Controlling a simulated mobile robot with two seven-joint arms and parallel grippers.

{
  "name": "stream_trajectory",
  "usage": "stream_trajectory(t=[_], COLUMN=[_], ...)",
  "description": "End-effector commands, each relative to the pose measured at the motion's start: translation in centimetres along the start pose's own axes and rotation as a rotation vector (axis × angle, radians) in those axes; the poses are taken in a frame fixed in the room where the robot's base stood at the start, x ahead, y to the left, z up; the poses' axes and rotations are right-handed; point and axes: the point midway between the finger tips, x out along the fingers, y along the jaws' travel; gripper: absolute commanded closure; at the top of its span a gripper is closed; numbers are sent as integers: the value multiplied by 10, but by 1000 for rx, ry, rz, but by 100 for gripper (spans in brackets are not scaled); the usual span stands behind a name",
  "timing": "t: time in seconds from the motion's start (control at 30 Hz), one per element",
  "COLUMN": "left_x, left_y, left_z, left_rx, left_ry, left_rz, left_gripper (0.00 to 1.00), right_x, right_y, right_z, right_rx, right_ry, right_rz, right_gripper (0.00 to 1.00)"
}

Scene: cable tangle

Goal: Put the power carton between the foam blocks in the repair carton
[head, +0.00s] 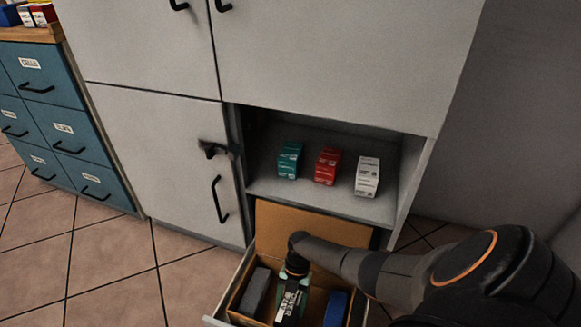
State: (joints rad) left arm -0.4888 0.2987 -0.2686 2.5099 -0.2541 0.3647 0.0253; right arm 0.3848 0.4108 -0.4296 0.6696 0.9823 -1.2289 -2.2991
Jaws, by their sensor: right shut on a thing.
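The open repair carton (243,284), brown cardboard, sits low in front of the cabinet. Inside it are a dark grey foam block (255,292) on the left and a blue foam block (336,309) on the right. My right gripper (294,282) points down into the carton, between the two blocks. It is shut on a small green and dark carton with white lettering, which seems to be the power carton (290,303). The lettering is too small to read for sure. The gripper partly covers it, and I cannot tell whether it touches the floor. My left gripper is not in view.
A cabinet shelf (260,185) above holds a teal carton (289,160), a red carton (327,166) and a white carton (367,176). The repair carton's raised flap (275,222) stands behind my right arm. A blue drawer unit (60,120) is at left. Tiled floor (110,265) is clear.

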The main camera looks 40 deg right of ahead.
Motion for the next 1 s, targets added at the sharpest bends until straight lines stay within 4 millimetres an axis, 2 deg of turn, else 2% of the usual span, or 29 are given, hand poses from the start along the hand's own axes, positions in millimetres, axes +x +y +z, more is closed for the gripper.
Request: stream_trajectory(t=[0.33,0.37,0.6,1.0], left_x=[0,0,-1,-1], left_y=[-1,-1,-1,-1], left_z=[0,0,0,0], left_rx=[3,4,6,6], left_ry=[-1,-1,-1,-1], left_rz=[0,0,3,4], left_gripper=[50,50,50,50], right_x=[6,7,7,3], right_y=[1,0,0,-1], right_z=[2,2,3,2], right_rx=[-1,-1,-1,0], right_ry=[0,0,0,-1], right_rz=[1,0,0,0], right_gripper=[100,27,0,0])
